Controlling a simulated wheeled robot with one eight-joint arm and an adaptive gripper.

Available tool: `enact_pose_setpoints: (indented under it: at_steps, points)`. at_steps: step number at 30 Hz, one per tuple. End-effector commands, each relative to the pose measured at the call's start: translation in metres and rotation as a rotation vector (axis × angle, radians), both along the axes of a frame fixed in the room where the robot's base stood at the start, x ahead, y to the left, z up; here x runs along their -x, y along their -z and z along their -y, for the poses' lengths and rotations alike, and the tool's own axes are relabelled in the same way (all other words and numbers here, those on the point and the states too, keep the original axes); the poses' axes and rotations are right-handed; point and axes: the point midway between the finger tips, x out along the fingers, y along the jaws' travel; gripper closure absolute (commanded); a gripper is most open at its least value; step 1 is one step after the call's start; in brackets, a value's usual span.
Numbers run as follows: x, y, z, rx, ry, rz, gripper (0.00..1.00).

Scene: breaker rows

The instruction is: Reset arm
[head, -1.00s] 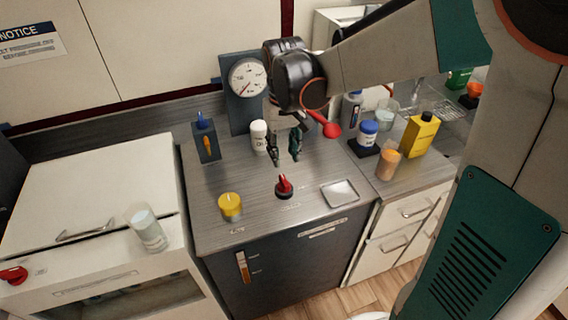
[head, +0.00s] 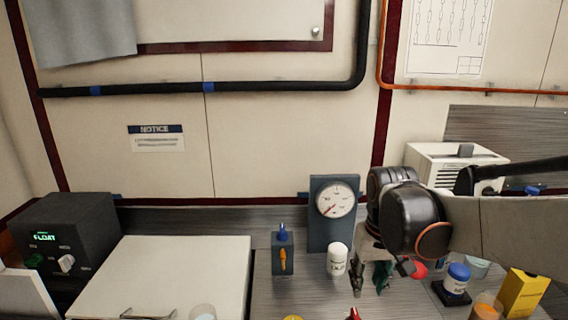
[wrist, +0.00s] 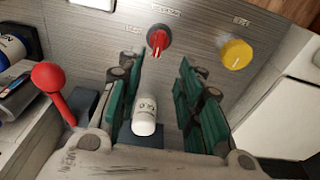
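My gripper (head: 370,278) hangs over the grey counter, in front of the gauge panel. In the wrist view my gripper (wrist: 162,75) has its two green fingers spread wide apart, with nothing held between the tips. A red knob (wrist: 158,40) and a yellow knob (wrist: 236,54) sit on the counter beyond the fingertips.
A red ball-topped lever (wrist: 48,77) is left of the fingers.

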Motion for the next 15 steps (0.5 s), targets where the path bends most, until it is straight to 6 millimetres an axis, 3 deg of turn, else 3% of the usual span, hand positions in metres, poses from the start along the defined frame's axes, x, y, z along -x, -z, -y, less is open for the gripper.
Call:
enact_pose_setpoints:
  at_steps: [6,15]
  points:
    - [0.043,-0.021,0.0,0.0,0.004,0.146,0.67]
    - [0.095,-0.03,0.0,-0.003,0.009,0.347,0.67]
